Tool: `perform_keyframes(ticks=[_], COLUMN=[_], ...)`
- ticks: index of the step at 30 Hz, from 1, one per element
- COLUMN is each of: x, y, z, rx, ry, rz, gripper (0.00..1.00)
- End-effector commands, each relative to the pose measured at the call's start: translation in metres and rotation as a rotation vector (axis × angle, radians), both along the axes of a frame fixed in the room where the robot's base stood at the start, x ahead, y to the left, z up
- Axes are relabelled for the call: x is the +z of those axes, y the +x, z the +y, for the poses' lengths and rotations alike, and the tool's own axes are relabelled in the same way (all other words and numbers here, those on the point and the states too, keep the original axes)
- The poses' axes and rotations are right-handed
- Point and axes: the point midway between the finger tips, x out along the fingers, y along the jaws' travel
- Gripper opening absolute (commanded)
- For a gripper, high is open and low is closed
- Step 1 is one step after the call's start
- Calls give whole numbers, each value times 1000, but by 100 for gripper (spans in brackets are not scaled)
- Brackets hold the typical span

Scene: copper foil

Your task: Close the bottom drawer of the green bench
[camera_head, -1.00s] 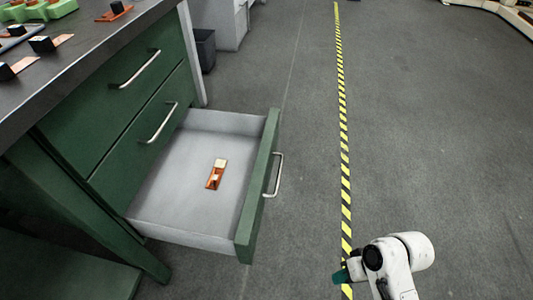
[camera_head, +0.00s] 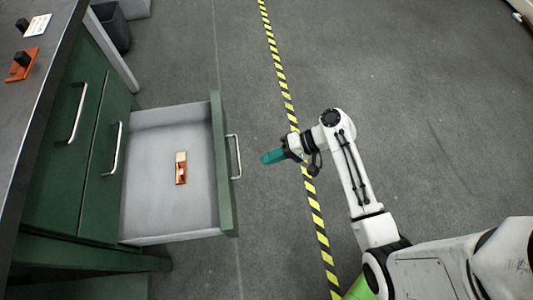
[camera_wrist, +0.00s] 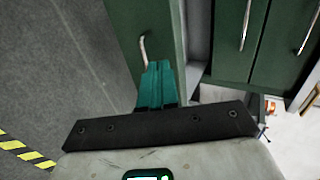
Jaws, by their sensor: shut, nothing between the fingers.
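The bottom drawer (camera_head: 224,165) of the green bench (camera_head: 62,150) is pulled well out, with a green front, a silver handle (camera_head: 237,157) and a light grey inside. A small orange and white item (camera_head: 181,168) lies in it. My gripper (camera_head: 266,157) has teal fingers, is shut and empty, and is a short way to the right of the handle, pointing at the drawer front. In the wrist view, the teal fingers (camera_wrist: 157,85) point toward the drawer front (camera_wrist: 150,20), with the handle (camera_wrist: 144,50) just beyond their tips. I cannot see contact.
Two upper drawers with handles (camera_head: 116,149) are shut. The dark benchtop (camera_head: 28,110) holds small items. A dark bin (camera_head: 110,28) stands behind the bench. The grey floor (camera_head: 400,80) is open on the right, with a yellow and black stripe (camera_head: 283,80) across it.

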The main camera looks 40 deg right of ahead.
Motion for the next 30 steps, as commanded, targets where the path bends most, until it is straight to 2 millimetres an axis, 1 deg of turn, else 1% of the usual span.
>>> perform_keyframes(ticks=[1,9,11,15,21,30], x=[-8,-35,-40,-38,-37,-36], y=[5,32,38,50,59,60], z=[8,46,54,70,82,84], rx=[5,5,5,5,1,1], ry=[1,-1,0,-2,-2,-1], rz=[1,2,1,0,1,2], gripper=[0,0,0,0,0,0])
